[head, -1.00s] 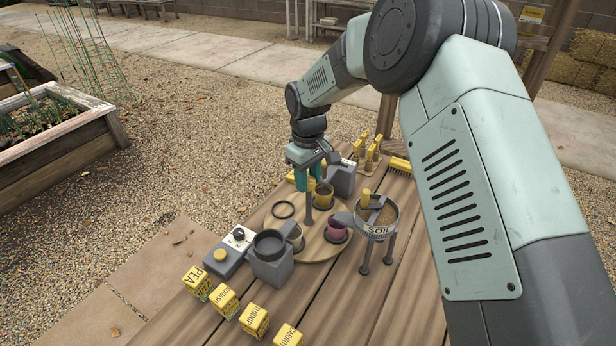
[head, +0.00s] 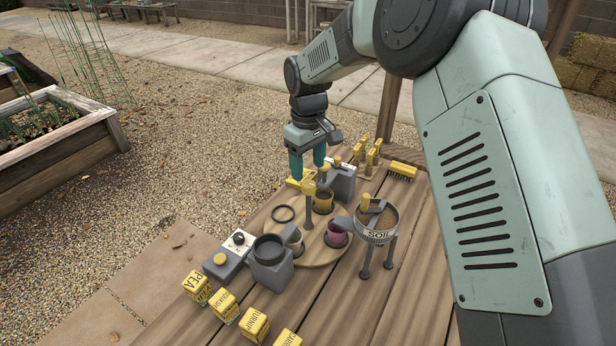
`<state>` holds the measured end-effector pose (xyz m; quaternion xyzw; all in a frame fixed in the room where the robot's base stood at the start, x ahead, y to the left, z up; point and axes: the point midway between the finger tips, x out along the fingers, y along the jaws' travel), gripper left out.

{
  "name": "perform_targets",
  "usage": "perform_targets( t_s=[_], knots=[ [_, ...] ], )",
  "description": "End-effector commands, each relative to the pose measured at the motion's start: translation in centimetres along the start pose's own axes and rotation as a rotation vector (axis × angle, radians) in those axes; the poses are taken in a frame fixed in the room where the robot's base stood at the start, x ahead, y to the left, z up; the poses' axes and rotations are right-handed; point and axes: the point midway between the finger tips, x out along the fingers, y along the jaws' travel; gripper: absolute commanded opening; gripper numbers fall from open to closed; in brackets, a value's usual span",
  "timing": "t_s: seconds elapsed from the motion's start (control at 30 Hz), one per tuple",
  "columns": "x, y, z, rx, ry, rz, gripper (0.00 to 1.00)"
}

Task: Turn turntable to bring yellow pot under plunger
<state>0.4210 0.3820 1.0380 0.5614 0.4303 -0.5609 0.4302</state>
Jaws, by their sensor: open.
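The round wooden turntable (head: 322,255) lies on the plank table. The yellow pot (head: 323,203) sits on its far right side, beside a grey block (head: 343,184) with a yellow knob on top. A pink pot (head: 337,237) is at its near right and a pale pot (head: 293,235) at its near left, each partly covered by a grey spout. A grey post (head: 309,216) stands near the middle. My gripper (head: 308,168) is open and empty, fingers down, above a yellow bar-like piece (head: 306,184) behind the post. I cannot tell for certain which part is the plunger.
A soil hopper (head: 378,222) on legs stands at the right edge. A grey cup block (head: 270,262) and a control box (head: 217,264) are at the near left. Several yellow seed blocks (head: 225,304) line the front. Yellow-handled tools (head: 373,157) and a brush (head: 403,170) lie behind.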

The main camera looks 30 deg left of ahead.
Motion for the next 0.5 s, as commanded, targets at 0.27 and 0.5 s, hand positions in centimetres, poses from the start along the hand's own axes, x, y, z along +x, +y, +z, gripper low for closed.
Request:
perform_targets(
  t_s=[0.27, 0.5],
  knots=[
    [-4.4, 0.0, 0.0, -0.001, 0.001, 0.0, 0.63],
    [-5.2, 0.0, 0.0, -0.001, 0.0, -0.001, 0.63]
  ],
)
